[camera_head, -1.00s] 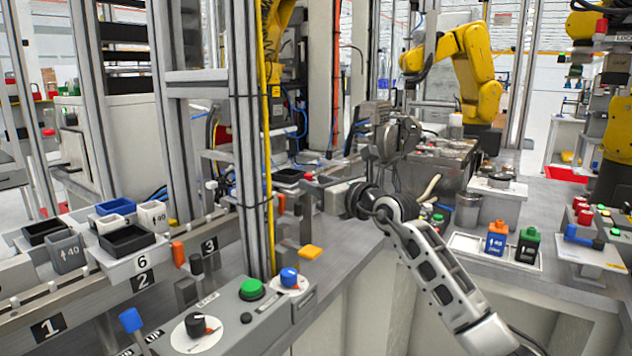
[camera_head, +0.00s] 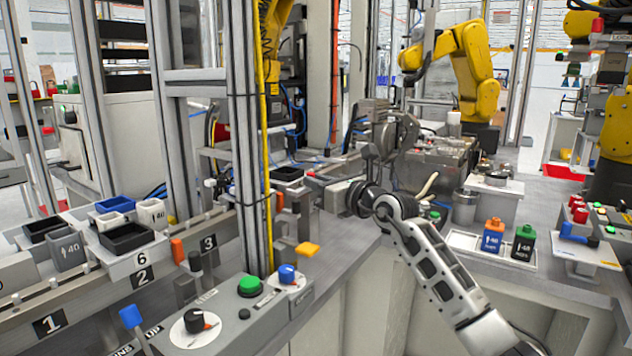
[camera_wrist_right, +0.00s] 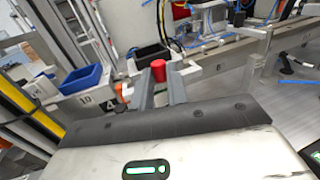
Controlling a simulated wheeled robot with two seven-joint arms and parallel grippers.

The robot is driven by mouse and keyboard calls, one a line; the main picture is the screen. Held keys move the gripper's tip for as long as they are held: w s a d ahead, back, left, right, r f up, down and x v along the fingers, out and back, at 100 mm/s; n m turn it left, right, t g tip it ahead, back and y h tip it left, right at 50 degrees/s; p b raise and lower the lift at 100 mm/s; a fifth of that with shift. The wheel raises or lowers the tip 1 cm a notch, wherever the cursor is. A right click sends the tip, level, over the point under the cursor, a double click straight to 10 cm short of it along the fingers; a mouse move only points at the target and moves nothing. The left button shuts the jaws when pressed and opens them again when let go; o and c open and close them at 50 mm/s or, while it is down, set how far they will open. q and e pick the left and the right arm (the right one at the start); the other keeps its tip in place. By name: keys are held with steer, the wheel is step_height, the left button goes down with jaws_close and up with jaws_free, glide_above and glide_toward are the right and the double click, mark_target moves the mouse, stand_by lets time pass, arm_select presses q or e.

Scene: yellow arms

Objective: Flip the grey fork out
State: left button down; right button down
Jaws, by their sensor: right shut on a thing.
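My right gripper (camera_head: 322,183) reaches in from the lower right and points left, beside the tall frame post. In the right wrist view its two grey fingers (camera_wrist_right: 161,88) are close together, shut on a small red knob (camera_wrist_right: 159,70). The knob also shows as a small red spot at the fingertips in the head view (camera_head: 311,173). I cannot clearly pick out the grey fork; whatever the knob is fixed to is hidden by the fingers. My left gripper is not in view.
A black tray (camera_head: 289,174) sits just behind the gripper tips. A yellow tab (camera_head: 307,249) and a control box with a green button (camera_head: 249,286) stand in front.

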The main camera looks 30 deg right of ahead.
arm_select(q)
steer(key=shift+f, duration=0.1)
arm_select(e)
steer(key=c, duration=1.4)
jaws_free()
steer(key=shift+s+d, duration=0.1)
steer(key=shift+s, duration=0.05)
steer(key=shift+o, duration=0.2)
arm_select(q)
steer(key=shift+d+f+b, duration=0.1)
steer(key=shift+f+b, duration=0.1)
steer(key=shift+b, duration=0.85)
arm_select(e)
steer(key=s+d, duration=0.2)
steer(key=s, duration=1.3)
steer(key=shift+s, duration=0.4)
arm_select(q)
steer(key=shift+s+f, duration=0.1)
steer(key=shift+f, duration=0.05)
